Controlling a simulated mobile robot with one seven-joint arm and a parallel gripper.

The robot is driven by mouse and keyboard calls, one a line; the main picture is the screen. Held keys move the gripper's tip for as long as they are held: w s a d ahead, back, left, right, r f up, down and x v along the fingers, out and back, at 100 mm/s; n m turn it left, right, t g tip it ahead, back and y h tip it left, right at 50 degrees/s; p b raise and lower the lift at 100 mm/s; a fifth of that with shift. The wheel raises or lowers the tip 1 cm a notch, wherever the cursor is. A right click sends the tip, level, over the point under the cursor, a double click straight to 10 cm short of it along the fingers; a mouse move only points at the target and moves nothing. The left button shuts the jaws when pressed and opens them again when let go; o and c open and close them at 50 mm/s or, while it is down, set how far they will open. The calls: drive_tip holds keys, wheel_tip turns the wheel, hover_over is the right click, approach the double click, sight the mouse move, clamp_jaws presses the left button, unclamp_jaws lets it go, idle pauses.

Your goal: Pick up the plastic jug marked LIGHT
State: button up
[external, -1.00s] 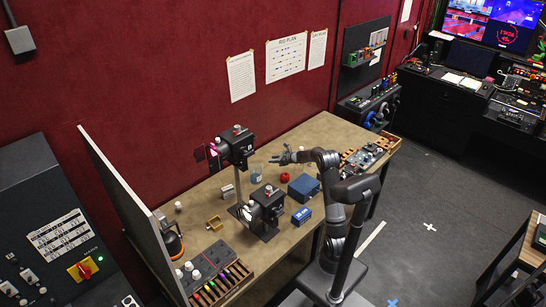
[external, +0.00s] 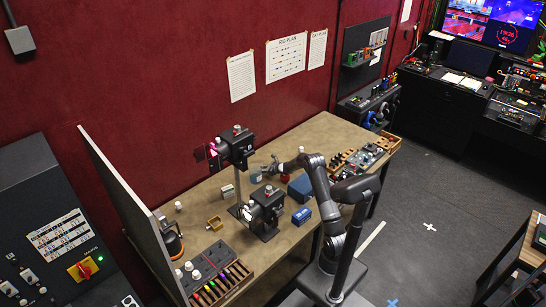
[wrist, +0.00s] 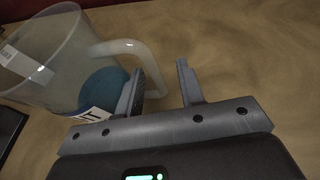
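The jug (wrist: 50,55) is clear plastic with blue in its bottom. It fills the upper left of the wrist view, and a white label on it shows only its last letters. Its pale handle (wrist: 150,62) curves toward my gripper (wrist: 160,67). My gripper is open: the left finger overlaps the handle's loop, and part of the handle shows between the fingers. I cannot tell whether they touch. In the external view the jug (external: 256,177) stands on the table near the wall, with my gripper (external: 268,166) just beside it, partly covering it.
Bare tabletop lies right of the fingers in the wrist view.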

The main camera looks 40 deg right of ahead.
drive_tip(key=shift+x, duration=0.9)
drive_tip(key=shift+c, duration=0.2)
clamp_jaws()
drive_tip(key=shift+r, duration=0.1)
